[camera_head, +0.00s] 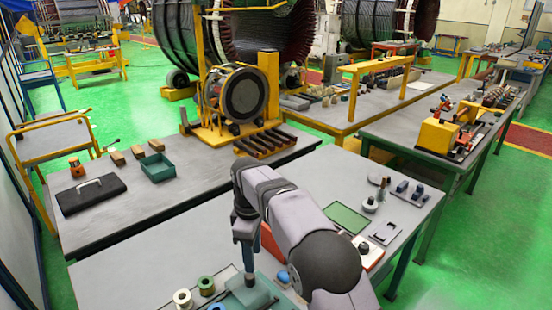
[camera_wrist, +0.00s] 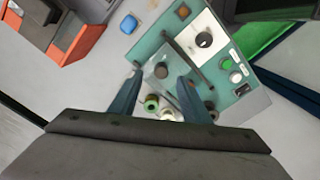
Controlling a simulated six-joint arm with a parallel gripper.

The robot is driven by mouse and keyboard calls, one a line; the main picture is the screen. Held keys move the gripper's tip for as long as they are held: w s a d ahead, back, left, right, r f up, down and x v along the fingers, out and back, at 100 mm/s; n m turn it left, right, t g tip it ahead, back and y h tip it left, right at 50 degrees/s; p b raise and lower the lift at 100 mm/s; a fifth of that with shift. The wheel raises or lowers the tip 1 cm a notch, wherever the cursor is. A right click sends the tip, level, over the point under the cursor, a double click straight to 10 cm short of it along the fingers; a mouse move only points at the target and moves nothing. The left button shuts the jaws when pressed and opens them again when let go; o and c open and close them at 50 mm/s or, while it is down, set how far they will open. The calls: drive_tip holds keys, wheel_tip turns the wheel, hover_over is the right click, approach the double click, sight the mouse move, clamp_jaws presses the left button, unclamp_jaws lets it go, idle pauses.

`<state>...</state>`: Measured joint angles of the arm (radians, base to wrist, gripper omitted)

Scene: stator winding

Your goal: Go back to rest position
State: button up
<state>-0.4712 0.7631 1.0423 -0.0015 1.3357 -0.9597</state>
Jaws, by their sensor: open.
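My arm reaches over the near grey table (camera_head: 130,265) in the head view. My gripper (camera_head: 249,279) points down above a teal machine (camera_head: 262,298) at the table's front. In the wrist view the two dark blue fingers of my gripper (camera_wrist: 157,66) stand apart, with nothing seen held between them. The teal machine (camera_wrist: 151,46) lies beyond and below them, with a white panel with a black knob (camera_wrist: 204,40) and a green button. Whether the fingers touch the machine cannot be told.
Wire spools (camera_head: 182,299) stand left of the machine. A green mat (camera_head: 346,217) and small parts lie to the right. A black case (camera_head: 91,193), teal tray (camera_head: 157,167) and round stator fixture (camera_head: 236,95) are on the table behind. The near table's left part is clear.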

drive_tip(key=s+d+m, duration=0.4)
drive_tip(key=s+d, duration=0.1)
drive_tip(key=d, duration=0.3)
drive_tip(key=s+d+m, duration=0.4)
drive_tip(key=d, duration=0.4)
drive_tip(key=s+d+f+m, duration=0.3)
drive_tip(key=s+d+m, duration=0.1)
drive_tip(key=s, duration=0.4)
drive_tip(key=s+d+f+m, duration=0.3)
drive_tip(key=s+d+m, duration=0.1)
drive_tip(key=s, duration=0.4)
drive_tip(key=shift+s, duration=0.3)
